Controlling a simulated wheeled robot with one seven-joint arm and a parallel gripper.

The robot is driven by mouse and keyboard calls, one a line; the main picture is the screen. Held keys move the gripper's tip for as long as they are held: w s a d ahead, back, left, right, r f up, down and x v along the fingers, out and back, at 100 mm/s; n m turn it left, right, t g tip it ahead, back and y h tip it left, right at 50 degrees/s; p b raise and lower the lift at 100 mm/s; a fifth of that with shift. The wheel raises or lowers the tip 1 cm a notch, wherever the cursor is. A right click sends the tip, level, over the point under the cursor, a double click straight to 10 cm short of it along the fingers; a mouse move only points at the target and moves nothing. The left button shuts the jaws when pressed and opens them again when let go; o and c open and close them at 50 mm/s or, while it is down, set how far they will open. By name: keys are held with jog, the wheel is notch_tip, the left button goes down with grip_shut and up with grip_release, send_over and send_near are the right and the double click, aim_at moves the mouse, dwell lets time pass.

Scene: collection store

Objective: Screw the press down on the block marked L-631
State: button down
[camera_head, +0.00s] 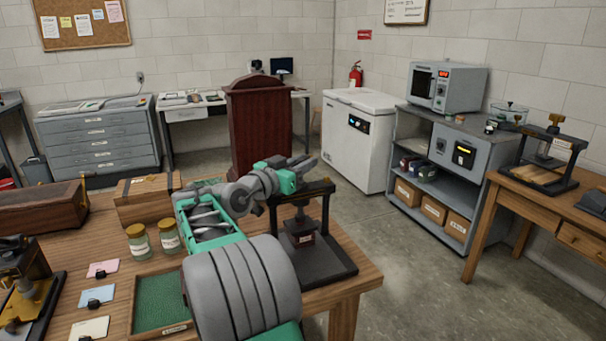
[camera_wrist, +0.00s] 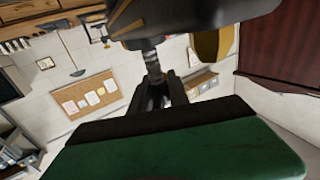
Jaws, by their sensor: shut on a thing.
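The black press (camera_head: 328,222) stands at the right end of the wooden table. A dark block (camera_head: 303,239) with a small pale label on its front sits on the press base, under the plate; the label is too small to read. My gripper (camera_head: 303,168) is at the top of the press, above its crossbeam, shut on the press's handle, which is mostly hidden. In the wrist view, my dark fingers (camera_wrist: 160,90) meet at the threaded screw (camera_wrist: 151,62). A dark, gold-marked part of the press (camera_wrist: 175,20) fills the top of that view.
A green-lined tray (camera_head: 160,302) lies in front. A similar black press (camera_head: 548,160) stands on the right table. Open floor lies right of my table.

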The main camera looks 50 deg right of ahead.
jog(key=shift+s+m+g, duration=0.1)
jog(key=shift+m+g, duration=0.9)
jog(key=shift+g, duration=0.6)
jog(key=c, duration=1.3)
grip_release()
jog(key=shift+o, duration=0.2)
jog(key=shift+t, duration=0.3)
